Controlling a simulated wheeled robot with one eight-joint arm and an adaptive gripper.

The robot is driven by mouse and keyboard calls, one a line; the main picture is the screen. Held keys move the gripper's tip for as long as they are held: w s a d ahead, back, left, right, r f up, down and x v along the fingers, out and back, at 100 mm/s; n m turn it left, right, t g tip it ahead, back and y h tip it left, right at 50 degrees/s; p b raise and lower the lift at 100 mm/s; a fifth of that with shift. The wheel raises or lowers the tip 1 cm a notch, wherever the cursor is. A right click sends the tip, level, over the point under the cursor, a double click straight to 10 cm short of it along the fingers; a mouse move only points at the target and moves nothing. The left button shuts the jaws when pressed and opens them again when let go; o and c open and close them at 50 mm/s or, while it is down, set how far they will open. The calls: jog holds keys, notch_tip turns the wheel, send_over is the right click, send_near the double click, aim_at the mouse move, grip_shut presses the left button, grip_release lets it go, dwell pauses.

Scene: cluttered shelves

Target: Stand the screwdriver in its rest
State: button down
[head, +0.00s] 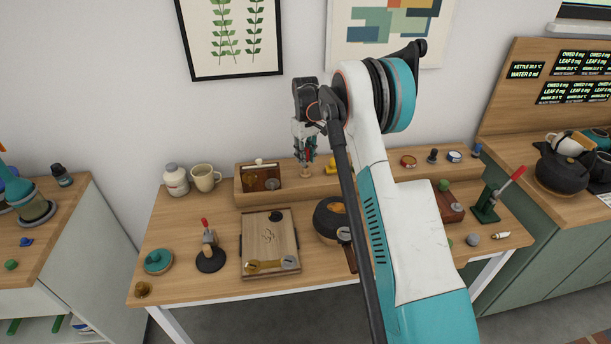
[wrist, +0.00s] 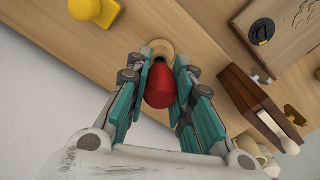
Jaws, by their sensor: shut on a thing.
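In the wrist view my gripper (wrist: 166,72) is shut on the red handle of the screwdriver (wrist: 160,88). The handle points up toward the camera, and its shaft is mostly hidden below it. A round, pale wooden piece (wrist: 160,47), which looks like the rest, shows just beyond the handle. Whether the shaft is in it or only above it, I cannot tell. In the head view my gripper (head: 306,158) points down over the raised back ledge of the table, and the small wooden piece (head: 305,173) is just under it.
A dark brown box (head: 260,178) is left of my gripper; a yellow object (head: 331,166) is close on the right. A wooden case (head: 270,240), a dark round pot (head: 328,220) and a red-tipped tool on a black base (head: 209,258) stand in front.

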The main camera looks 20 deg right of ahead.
jog(key=shift+f+b, duration=0.7)
jog(key=shift+f, duration=0.55)
dwell(0.7)
jog(key=c, duration=1.3)
grip_release()
jog(key=shift+r, duration=0.1)
